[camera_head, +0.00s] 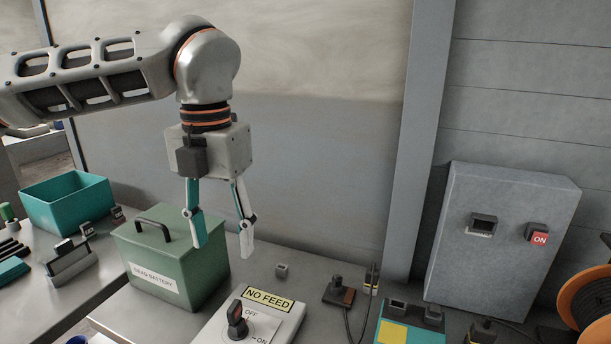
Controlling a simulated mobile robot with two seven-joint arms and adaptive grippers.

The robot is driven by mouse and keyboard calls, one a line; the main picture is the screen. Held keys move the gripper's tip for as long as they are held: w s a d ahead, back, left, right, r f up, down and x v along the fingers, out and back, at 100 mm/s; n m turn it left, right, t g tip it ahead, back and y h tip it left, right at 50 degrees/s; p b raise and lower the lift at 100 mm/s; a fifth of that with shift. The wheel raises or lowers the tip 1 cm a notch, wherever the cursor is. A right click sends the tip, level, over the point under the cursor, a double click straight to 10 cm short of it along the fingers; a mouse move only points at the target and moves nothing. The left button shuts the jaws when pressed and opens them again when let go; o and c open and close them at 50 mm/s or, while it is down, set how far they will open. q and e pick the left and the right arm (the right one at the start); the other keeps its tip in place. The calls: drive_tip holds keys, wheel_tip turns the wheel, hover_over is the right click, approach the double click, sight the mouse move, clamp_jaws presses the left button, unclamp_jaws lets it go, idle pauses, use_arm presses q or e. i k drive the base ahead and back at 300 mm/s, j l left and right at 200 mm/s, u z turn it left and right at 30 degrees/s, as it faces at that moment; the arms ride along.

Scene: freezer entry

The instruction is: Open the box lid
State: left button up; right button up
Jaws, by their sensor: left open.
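The green box (160,265) with a "DEAD BATTERY" label stands on the grey bench at the left centre. Its green lid (178,229) is down and has a dark handle (153,229) on top. My left gripper (223,250) points downward with its two fingers apart and nothing between them. In the picture one finger overlaps the box's right part and the other is just right of the box. I cannot tell whether the gripper touches the box. My right gripper is not in view.
A "NO FEED" switch panel (277,325) is in front of the box's right side. A teal bin (68,203) stands left. A grey cabinet (500,240) with an ON button and an orange reel (588,305) are at right.

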sight(163, 228)
drive_tip(key=k+l, duration=0.2)
drive_tip(key=k, duration=0.25)
drive_tip(key=k+l, duration=0.2)
drive_tip(key=k, duration=0.25)
